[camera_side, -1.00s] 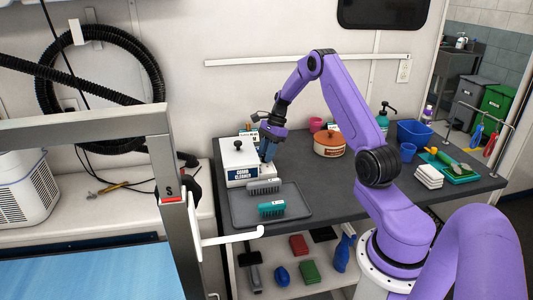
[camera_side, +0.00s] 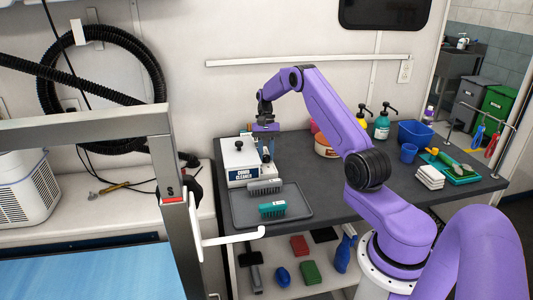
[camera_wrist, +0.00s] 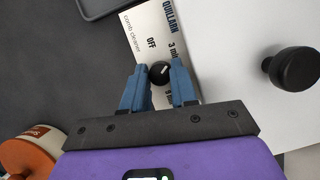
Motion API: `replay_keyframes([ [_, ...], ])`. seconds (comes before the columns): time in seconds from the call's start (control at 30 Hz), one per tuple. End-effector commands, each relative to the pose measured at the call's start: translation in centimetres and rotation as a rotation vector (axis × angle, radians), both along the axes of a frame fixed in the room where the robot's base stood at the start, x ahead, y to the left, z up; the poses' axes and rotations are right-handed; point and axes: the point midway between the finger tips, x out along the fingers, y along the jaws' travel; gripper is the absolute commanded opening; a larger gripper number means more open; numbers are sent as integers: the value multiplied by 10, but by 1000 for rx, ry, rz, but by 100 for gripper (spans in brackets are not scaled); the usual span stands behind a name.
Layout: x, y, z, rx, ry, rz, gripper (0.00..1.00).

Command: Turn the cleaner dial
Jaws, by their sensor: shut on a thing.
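The comb cleaner (camera_side: 237,158) is a white box with a blue label and a black knob (camera_side: 238,144) on top, at the left end of the dark counter. Its black dial (camera_wrist: 159,73) shows in the wrist view on a pale panel (camera_wrist: 150,18) printed with OFF, "3 min" and a partly hidden mark. A pale pointer line on the dial is small; I cannot tell exactly which mark it meets. My gripper (camera_wrist: 159,88) has its blue fingers shut on the dial from both sides.
A grey tray (camera_side: 300,212) with a grey and a teal brush lies in front of the cleaner. An orange-lidded pot (camera_side: 324,150), pump bottles (camera_side: 382,123) and blue tubs stand to the right. The black top knob (camera_wrist: 291,69) is close to the right finger in the wrist view.

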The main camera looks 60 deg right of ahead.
Motion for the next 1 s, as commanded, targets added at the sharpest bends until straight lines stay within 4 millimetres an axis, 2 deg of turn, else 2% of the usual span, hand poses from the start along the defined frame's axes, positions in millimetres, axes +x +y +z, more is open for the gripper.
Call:
replay_keyframes([
  [0.4, 2, 0, 1, -4, -3, 215, 0],
  [1.0, 2, -1, 1, -5, -5, 253, 0],
])
